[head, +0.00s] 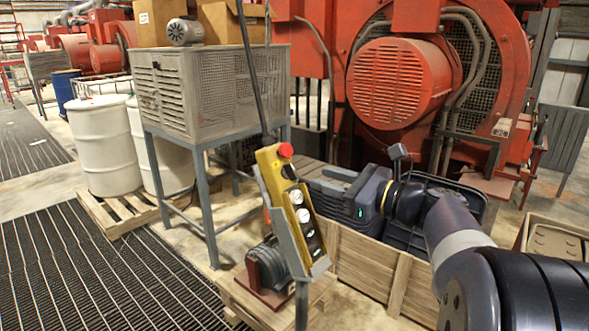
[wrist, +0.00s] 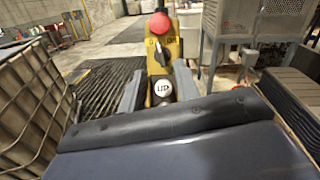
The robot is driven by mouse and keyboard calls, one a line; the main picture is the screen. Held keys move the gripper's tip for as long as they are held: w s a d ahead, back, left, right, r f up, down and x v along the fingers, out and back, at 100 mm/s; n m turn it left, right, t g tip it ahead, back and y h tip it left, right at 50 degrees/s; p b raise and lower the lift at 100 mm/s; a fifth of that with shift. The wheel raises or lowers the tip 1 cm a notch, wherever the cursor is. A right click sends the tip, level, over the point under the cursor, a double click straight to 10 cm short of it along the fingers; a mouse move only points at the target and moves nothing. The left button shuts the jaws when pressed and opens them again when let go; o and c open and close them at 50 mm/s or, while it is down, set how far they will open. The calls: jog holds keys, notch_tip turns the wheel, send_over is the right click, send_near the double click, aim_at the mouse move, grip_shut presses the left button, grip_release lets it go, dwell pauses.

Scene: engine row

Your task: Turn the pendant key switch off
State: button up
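The yellow pendant (head: 288,200) hangs tilted in a grey holder, with a red mushroom button (head: 285,150) on top. Below that button is a small dark switch (head: 289,172), apparently the key switch. In the wrist view the pendant (wrist: 176,48) stands ahead, with the red button (wrist: 159,25), a small silver piece at the key switch (wrist: 163,55) and a white button marked UP (wrist: 162,89). My gripper (wrist: 159,90) is open, one grey finger on each side of the pendant's outline. I cannot tell whether the fingers touch it. The key's position is too small to read.
A wooden crate (head: 365,262) lies below my arm, and a motor (head: 268,266) sits at the pendant's foot. A grey vented cabinet (head: 180,90) on legs stands behind left. A caged container (wrist: 28,115) is close on the left in the wrist view.

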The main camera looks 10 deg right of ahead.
aim_at(294, 170)
jog(key=p+x, duration=0.1)
jog(key=x, duration=0.6)
jog(key=shift+w+a, duration=0.2)
jog(key=shift+c, duration=0.5)
grip_shut()
